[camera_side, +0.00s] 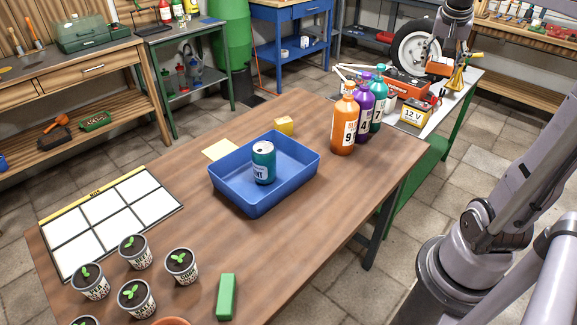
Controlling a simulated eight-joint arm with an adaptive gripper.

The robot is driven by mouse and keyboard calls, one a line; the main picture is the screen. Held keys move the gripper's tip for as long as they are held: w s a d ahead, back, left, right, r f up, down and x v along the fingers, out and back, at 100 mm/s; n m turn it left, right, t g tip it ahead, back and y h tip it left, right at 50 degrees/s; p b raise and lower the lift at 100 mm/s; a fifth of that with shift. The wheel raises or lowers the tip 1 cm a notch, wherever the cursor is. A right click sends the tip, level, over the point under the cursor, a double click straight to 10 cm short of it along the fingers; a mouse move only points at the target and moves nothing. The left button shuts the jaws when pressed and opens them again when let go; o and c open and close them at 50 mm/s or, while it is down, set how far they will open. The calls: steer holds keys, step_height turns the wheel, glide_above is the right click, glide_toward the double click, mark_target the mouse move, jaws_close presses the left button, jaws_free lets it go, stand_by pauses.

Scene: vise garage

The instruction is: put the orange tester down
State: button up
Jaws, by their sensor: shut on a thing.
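My gripper (441,61) is at the upper right, pointing down over the far white-topped bench, in front of the wheel. It is shut on the orange tester (438,68), which is small and partly hidden by the fingers. The tester is just behind the yellow 12 V battery (414,113) and right of a red-orange box (398,86). I cannot tell whether it touches the bench top.
Orange, purple and teal bottles (344,124) stand at the wooden table's far right corner. A blue tray (238,198) holds a teal can (263,163). A yellow clamp-like tool (456,78) is right of the gripper. A wheel (408,45) stands behind it.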

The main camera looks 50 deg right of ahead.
steer(key=w+a+r+n+t, duration=0.15)
steer(key=w+a+n, duration=0.25)
steer(key=w, duration=1)
steer(key=n+t+y, duration=0.2)
steer(key=n+y, duration=0.2)
steer(key=n, duration=0.7)
glide_above(199, 166)
steer(key=s, duration=0.2)
steer(key=f, duration=2.6)
steer(key=shift+w+f, duration=0.25)
steer(key=shift+f, duration=2.2)
steer(key=shift+f, duration=0.1)
